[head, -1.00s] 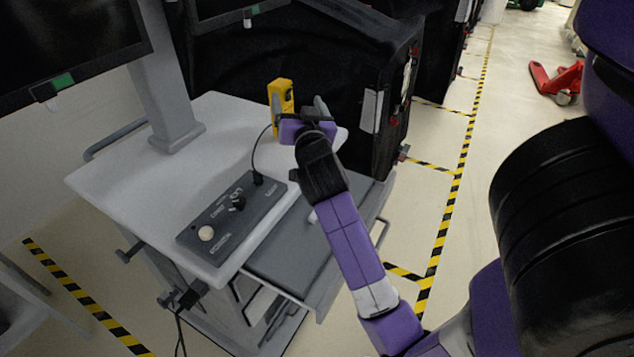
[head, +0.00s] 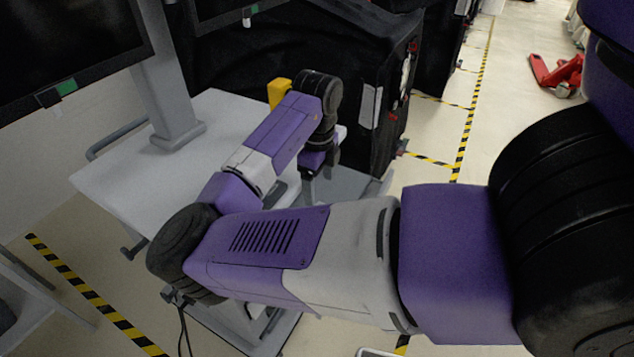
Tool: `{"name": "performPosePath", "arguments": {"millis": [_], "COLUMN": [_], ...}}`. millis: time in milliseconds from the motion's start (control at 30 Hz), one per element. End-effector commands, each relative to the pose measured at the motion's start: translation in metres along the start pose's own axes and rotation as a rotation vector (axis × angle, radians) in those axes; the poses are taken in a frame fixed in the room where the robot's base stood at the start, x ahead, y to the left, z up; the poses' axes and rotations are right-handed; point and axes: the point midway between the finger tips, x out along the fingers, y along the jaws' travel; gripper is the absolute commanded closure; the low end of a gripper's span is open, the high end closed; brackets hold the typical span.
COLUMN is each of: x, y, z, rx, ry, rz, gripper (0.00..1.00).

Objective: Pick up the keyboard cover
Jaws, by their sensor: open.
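The dark grey flat panel (head: 347,186), which looks like the keyboard cover, lies on the pull-out shelf below the white tabletop of the workstation cart. Only its far end shows to the right of my gripper; my arm hides the rest. My gripper (head: 312,190) points down beside the tabletop's right edge, over the panel. It is open, with nothing seen between its fingers. I cannot tell whether the fingertips touch the panel.
The white tabletop (head: 125,182) carries a monitor post (head: 172,110) and a yellow device (head: 279,92). My arm hides the control box. A black covered cart (head: 375,75) stands close behind. Striped floor lines and open floor lie right; a red pallet jack (head: 558,75) is farther off.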

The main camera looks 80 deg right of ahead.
Motion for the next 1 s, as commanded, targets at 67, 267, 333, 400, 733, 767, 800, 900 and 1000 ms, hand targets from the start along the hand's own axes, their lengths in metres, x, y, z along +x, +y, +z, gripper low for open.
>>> {"name": "performPosePath", "arguments": {"millis": [67,267,333,400,733,767,800,900,1000], "x": [0.002,0.022,0.033,0.043,0.075,0.076,0.077,0.078,0.078], "y": [0.007,0.009,0.01,0.01,0.01,0.01,0.01,0.01,0.01], "z": [0.003,0.002,0.002,0.002,0.003,0.003,0.003,0.003,0.003], "rx": [0.015,0.017,0.017,0.017,0.017,0.017,0.017,0.017,0.017], "ry": [-0.004,-0.002,-0.001,-0.002,-0.003,-0.003,-0.004,-0.004,-0.004], "rz": [0.029,0.036,0.037,0.035,0.033,0.033,0.032,0.032,0.032], "gripper": [0.2,0.2,0.2,0.2,0.2,0.2,0.2,0.2,0.2]}}
